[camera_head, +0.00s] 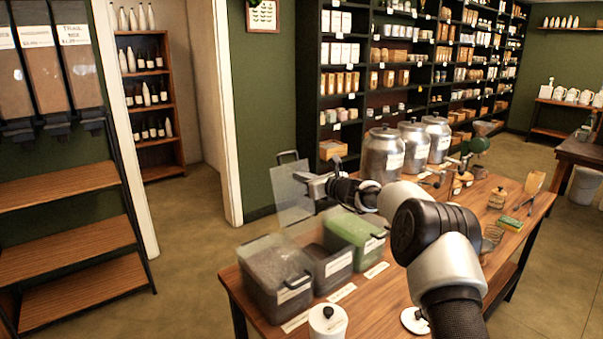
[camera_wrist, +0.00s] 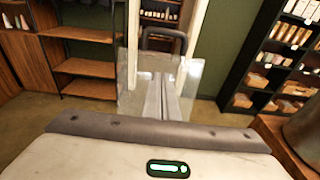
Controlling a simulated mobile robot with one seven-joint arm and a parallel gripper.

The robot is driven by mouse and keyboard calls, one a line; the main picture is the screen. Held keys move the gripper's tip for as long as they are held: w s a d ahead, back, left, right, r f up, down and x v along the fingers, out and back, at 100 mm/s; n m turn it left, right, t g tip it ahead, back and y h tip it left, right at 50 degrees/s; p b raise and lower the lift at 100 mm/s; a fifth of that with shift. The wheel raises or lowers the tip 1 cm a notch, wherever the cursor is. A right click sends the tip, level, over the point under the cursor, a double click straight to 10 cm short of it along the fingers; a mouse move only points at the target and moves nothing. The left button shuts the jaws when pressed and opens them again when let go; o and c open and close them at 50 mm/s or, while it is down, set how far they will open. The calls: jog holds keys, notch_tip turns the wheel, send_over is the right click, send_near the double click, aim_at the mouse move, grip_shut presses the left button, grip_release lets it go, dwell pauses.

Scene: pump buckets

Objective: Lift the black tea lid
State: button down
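The black tea lid is a clear, thin panel (camera_head: 291,199) with a dark handle at its top edge. It is raised in the air, steeply tilted, left of and above the tea bins. My gripper (camera_head: 311,184) is at the lid's right side in the head view. In the wrist view the clear lid (camera_wrist: 132,100) spans the space around my gripper (camera_wrist: 163,98), whose fingers are close together on it. The handle (camera_wrist: 163,36) is beyond the fingertips. The exact grip point is unclear. The middle bin (camera_head: 333,270) holds dark contents and looks uncovered.
A dark-filled bin (camera_head: 274,283) and a green-filled bin (camera_head: 357,238) flank the middle bin on the wooden table (camera_head: 256,312). A white canister (camera_head: 327,322) stands at the front edge. Metal jars (camera_head: 382,156) stand behind my arm. Open floor lies left of the table.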

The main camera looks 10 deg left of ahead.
jog(key=f+b+v, duration=0.1)
jog(key=b+v, duration=0.6)
jog(key=v, duration=0.3)
jog(key=shift+f+b, duration=0.25)
jog(key=shift+b, duration=0.1)
